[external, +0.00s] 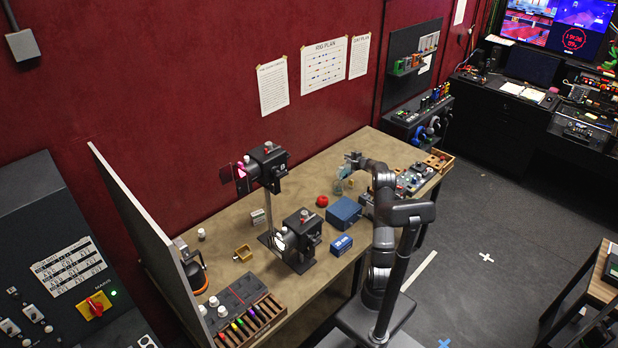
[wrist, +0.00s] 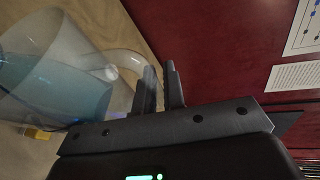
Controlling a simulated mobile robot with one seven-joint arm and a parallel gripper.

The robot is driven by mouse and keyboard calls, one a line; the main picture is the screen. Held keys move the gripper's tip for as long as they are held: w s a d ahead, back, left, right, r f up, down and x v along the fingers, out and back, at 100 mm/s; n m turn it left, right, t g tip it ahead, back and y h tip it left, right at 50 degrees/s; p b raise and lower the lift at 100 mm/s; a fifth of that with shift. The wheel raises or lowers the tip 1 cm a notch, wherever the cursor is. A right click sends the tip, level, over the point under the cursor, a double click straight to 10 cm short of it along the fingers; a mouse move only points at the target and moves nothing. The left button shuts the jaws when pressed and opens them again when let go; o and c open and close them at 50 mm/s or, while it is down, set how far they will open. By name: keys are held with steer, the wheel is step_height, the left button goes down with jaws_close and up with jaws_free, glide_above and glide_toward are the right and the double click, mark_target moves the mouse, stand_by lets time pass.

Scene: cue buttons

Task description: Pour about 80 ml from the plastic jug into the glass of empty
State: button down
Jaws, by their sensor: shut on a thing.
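The plastic jug (wrist: 60,75) is clear and holds blue liquid. It fills the left of the wrist view and looks tilted in that picture. Its pale curved handle (wrist: 125,62) reaches to my gripper (wrist: 160,85), whose two dark fingers are shut on it. In the external view my gripper (external: 352,160) is over the far right part of the workbench, with the small, pale bluish jug (external: 342,173) just below it. I cannot make out the glass in either view, nor whether the jug touches the bench.
The bench (external: 215,222) carries a red ball-like thing (external: 322,201), a blue box (external: 344,212), a smaller blue box (external: 341,244) and black stage lamps (external: 298,240). A control panel (external: 412,180) lies to the right. The red wall (external: 210,90) runs behind.

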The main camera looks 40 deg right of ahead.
steer(key=shift+a+r, duration=0.15)
steer(key=shift+a, duration=0.05)
steer(key=d, duration=0.1)
steer(key=d+f+m, duration=0.1)
steer(key=shift+w+d+f+g+y, duration=0.2)
steer(key=shift+d+g+y, duration=0.1)
steer(key=shift+d, duration=0.05)
steer(key=shift+w+d+f+m+g+y, duration=0.15)
steer(key=shift+d+f+m+y, duration=0.1)
steer(key=shift+d+m+y, duration=0.3)
steer(key=shift+d+f+m+g+y, duration=0.2)
steer(key=shift+d+m+y, duration=0.15)
steer(key=shift+m, duration=0.4)
stand_by(0.5)
steer(key=w+d+f+m+y+b, duration=0.1)
steer(key=d+f+m+y+b, duration=0.1)
steer(key=d+f+m+y, duration=0.2)
steer(key=shift+d+f+m+g+y+b, duration=0.3)
steer(key=shift+d+m+g+y, duration=0.25)
steer(key=shift+m, duration=0.55)
stand_by(0.4)
